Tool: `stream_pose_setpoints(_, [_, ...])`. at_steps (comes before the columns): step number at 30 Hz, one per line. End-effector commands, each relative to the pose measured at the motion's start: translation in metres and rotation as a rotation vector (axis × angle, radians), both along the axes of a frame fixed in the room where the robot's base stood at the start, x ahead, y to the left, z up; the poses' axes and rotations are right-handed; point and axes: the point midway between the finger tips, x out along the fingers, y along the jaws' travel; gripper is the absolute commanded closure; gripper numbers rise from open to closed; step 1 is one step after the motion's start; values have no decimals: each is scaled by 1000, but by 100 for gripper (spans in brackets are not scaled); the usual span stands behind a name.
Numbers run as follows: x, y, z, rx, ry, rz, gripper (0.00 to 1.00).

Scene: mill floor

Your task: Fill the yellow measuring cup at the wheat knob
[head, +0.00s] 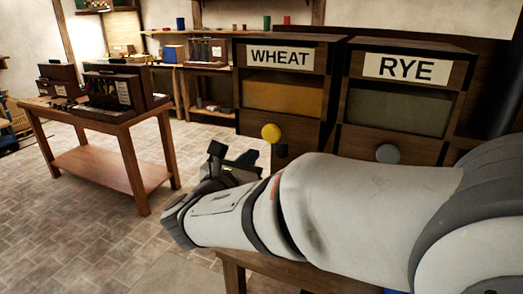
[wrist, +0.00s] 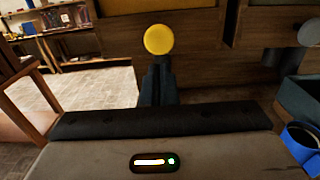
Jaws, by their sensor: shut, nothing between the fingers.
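The yellow wheat knob (head: 271,132) is on the front of the wheat bin (head: 312,52), with a dark spout (head: 280,151) just below it. The knob is also in the wrist view (wrist: 158,40), at top centre. My gripper (head: 247,159) is in front of the wheat bin, below and left of the knob in the head view. In the wrist view my gripper (wrist: 156,75) is shut and empty, its fingers pointing toward the knob. I cannot tell the gap between the fingertips and the knob. No yellow measuring cup shows in either view.
The rye bin (head: 405,100) with its grey knob (head: 388,153) stands to the right. A blue mug (wrist: 302,140) is at the wrist view's right edge. A wooden table (head: 100,122) with dark boxes stands at left. The tiled floor (head: 110,235) between is clear.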

Motion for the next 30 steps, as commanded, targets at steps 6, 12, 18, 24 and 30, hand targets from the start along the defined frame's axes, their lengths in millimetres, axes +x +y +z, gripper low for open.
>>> stream_pose_setpoints(6, [-16,6,0,0,0,-1,100])
stream_pose_setpoints(12, [-17,6,0,0,0,-3,100])
stream_pose_setpoints(18, [-17,3,0,5,2,-8,100])
stream_pose_setpoints(24, [-20,-75,-31,259,96,-221,100])
stream_pose_setpoints(30, [-67,-180,-91,802,155,-657,100])
